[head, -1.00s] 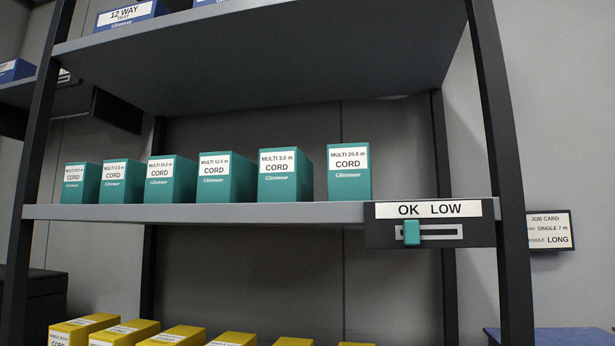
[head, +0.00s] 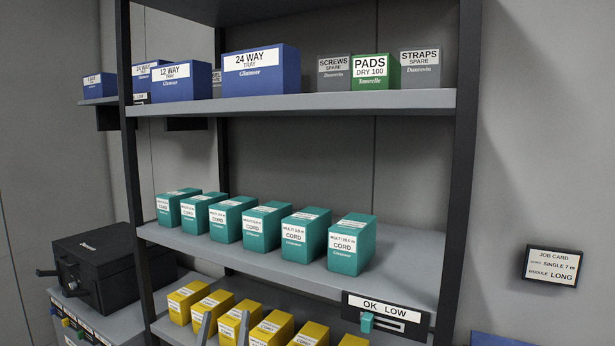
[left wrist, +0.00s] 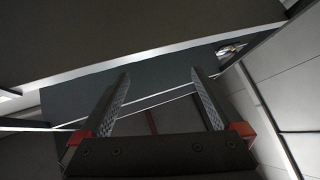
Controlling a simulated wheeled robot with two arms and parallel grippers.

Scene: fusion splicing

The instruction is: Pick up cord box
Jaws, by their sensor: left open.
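Cord boxes stand on two shelf levels. Teal multi cord boxes (head: 350,248) line the middle shelf. The yellow labels are too small to read fully. The job card (head: 552,266) on the right wall reads single 7 m, module long. My left gripper (head: 225,318) shows as two grey fingers at the bottom, in front of the yellow row. In the left wrist view the left gripper (left wrist: 159,78) is open and empty, near a shelf underside. My right gripper is not seen.
The top shelf (head: 300,104) holds blue tray boxes, a green pads box and grey spare boxes. An OK/LOW slider sign (head: 388,314) hangs at the middle shelf's front right. A black case (head: 108,262) stands at left. Dark rack posts (head: 462,170) bound the shelves.

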